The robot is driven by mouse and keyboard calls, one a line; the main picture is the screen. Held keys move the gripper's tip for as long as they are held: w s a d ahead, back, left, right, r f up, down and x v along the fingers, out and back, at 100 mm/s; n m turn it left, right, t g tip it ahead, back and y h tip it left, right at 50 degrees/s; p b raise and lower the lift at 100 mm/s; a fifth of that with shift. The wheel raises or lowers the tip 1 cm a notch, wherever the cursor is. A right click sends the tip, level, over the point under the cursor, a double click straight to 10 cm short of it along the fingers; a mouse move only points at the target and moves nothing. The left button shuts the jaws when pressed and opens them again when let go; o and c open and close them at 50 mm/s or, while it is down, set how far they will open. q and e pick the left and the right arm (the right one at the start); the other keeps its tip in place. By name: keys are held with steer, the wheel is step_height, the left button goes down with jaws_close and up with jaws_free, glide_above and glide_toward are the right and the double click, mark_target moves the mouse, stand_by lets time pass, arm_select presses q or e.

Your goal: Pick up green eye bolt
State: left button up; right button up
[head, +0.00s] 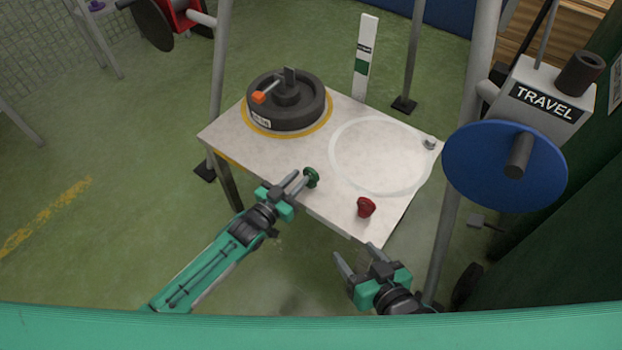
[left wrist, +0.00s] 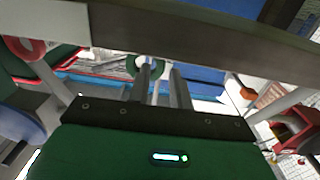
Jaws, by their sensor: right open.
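The green eye bolt (head: 312,177) is at the near edge of the white table. My left gripper (head: 298,182) reaches to it from the lower left, with its fingertips right beside it. In the left wrist view the bolt's green ring (left wrist: 157,67) shows beyond the fingertips, partly behind one finger. The two fingers of my left gripper (left wrist: 160,80) stand apart with a gap between them, and I see no clear grip on the bolt. My right gripper (head: 358,256) is open and empty, in front of the table's near right corner.
A red piece (head: 366,207) stands on the table (head: 275,160) near its front edge. A dark round turntable (head: 285,103) is at the back left, and a small metal part (head: 430,143) lies at the right corner.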

arm_select(q)
steer(key=shift+x, duration=1.2)
jaws_close()
